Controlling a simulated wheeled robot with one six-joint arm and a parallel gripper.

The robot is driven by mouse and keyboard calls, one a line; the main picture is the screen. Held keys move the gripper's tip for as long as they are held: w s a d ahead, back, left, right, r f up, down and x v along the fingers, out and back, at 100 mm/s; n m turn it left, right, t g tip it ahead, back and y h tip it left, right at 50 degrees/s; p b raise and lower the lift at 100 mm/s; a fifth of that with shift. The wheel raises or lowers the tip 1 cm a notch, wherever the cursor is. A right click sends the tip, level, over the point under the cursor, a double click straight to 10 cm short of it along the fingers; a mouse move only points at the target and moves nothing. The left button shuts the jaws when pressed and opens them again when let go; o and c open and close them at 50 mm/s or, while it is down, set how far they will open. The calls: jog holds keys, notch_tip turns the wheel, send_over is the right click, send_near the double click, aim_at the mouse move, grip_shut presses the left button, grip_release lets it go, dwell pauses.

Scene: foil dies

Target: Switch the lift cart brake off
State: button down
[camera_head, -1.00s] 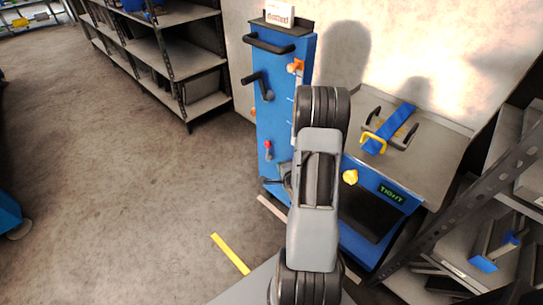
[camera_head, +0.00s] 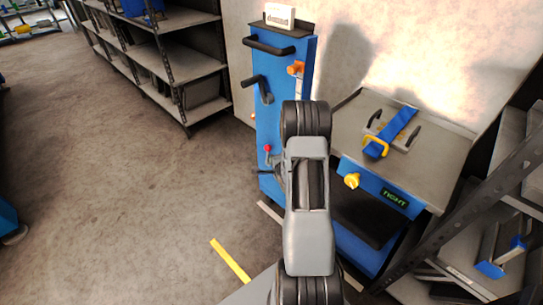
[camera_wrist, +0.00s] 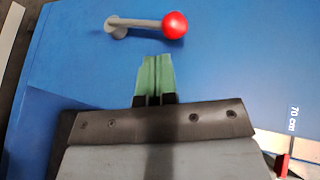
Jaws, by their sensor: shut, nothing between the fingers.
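The blue lift cart (camera_head: 270,112) stands against the wall. Its brake lever, a grey rod with a red ball (camera_head: 268,148), is low on the column's face. In the wrist view the brake lever (camera_wrist: 150,23) lies nearly level, with its pivot at left and red ball (camera_wrist: 174,25) at right. My gripper (camera_wrist: 155,62) has green fingertips, shut together and empty, just below the rod in the picture. A small gap shows between tips and rod; I cannot tell the depth between them. In the head view my arm mostly hides the gripper.
The cart's column carries a black crank (camera_head: 265,90) and an orange knob (camera_head: 296,68). Its table (camera_head: 445,145) holds a die with a blue bar (camera_head: 395,130). A yellow knob (camera_head: 351,181) and a sign reading TIGHT (camera_head: 394,197) are on its front. Shelves (camera_head: 180,68) stand left; floor is clear.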

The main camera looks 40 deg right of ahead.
aim_at(269, 151)
jog(key=shift+w+d+f+b, duration=0.1)
jog(key=shift+w+d, duration=0.15)
jog(key=shift+w, duration=0.45)
jog(key=shift+w+d+f+b, duration=0.1)
jog(key=shift+w+d+b, duration=0.1)
jog(key=shift+w, duration=0.55)
jog(key=shift+w+d+b, duration=0.1)
jog(key=shift+w+d, duration=0.15)
jog(key=shift+w, duration=0.45)
